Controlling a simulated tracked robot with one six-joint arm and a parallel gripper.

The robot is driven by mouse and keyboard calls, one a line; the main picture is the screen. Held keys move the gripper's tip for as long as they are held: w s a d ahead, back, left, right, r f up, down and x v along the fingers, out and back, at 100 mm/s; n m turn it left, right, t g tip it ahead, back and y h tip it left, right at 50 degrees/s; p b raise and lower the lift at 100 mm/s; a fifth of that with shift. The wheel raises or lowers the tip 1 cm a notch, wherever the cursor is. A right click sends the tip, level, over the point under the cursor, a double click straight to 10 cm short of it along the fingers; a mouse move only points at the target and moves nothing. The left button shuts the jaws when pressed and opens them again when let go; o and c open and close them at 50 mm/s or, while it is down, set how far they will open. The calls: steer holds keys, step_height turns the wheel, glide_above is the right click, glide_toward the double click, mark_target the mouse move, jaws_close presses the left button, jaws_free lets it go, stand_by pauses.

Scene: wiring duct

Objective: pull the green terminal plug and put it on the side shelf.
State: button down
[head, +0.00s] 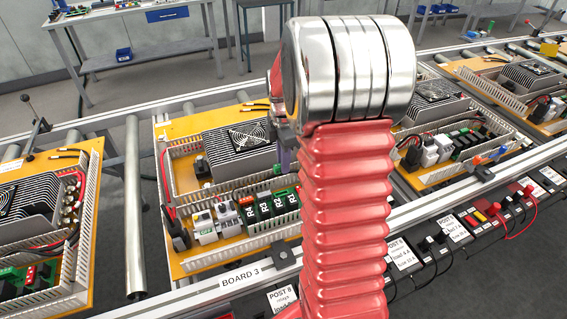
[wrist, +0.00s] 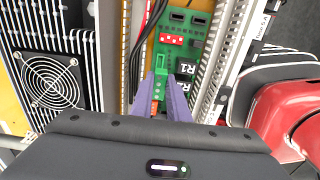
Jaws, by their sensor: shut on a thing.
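My gripper (wrist: 163,88) has two purple fingers, closed on the green terminal plug (wrist: 158,68). The plug shows at the fingertips in the wrist view, above the green circuit board (wrist: 188,52) with the R1 and R2 labels. I cannot tell whether the plug is still seated or clear of its socket. In the head view my red arm hides most of the gripper; only a small purple part (head: 285,160) shows over board 3. I cannot make out which surface is the side shelf.
A finned block with a fan (wrist: 50,80) stands left of the gripper. Black cables (wrist: 148,30) and a slotted duct wall (wrist: 222,45) run close by. Board 3 (head: 185,262) lies on a roller conveyor between similar boards. A labelled front strip (head: 420,255) carries cables. Tables stand behind.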

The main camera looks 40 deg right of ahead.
steer(key=shift+r, duration=0.25)
steer(key=shift+r, duration=1.05)
steer(key=shift+r, duration=0.1)
steer(key=shift+a, duration=0.15)
